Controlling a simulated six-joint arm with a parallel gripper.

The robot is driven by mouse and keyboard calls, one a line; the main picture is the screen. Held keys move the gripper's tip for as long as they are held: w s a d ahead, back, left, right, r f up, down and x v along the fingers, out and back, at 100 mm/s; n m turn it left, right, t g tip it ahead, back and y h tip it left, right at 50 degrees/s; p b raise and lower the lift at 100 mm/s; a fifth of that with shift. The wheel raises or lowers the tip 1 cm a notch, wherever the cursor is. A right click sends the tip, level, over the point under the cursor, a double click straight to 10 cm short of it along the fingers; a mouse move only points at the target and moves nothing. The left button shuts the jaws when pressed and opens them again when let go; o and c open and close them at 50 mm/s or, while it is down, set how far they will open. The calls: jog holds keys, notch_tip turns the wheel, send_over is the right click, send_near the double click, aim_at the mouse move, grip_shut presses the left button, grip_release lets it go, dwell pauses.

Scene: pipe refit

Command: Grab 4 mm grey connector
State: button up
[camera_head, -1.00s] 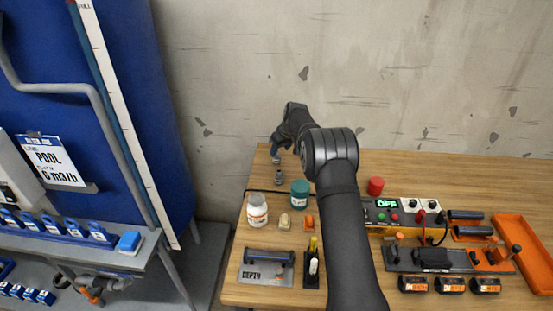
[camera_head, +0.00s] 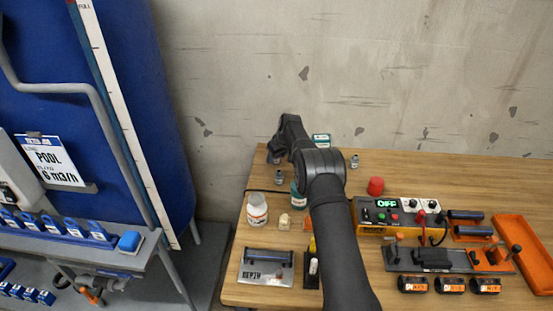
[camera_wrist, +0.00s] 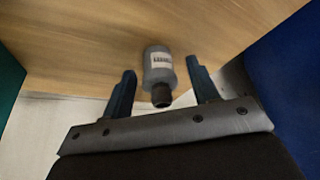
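A grey connector (camera_wrist: 158,68) with a pale label and a dark threaded end stands between the two fingers of my gripper (camera_wrist: 160,70) in the wrist view. The fingers are apart, with a gap visible on both sides of it. The label is too small to read. In the head view my gripper (camera_head: 276,154) is at the back left of the wooden table and mostly hides what is under it. Other small grey connectors stand nearby, one just in front (camera_head: 278,177) and one to the right of my arm (camera_head: 354,161). Their sizes cannot be read.
A white bottle (camera_head: 257,209) and a teal-green jar (camera_head: 299,196) stand in front of the gripper. A green and white box (camera_head: 321,140) is behind my arm. A red cap (camera_head: 376,186) and a power unit (camera_head: 398,216) are right.

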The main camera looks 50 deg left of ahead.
jog(key=c, duration=0.9)
jog(key=shift+r, duration=0.1)
jog(key=shift+c, duration=0.2)
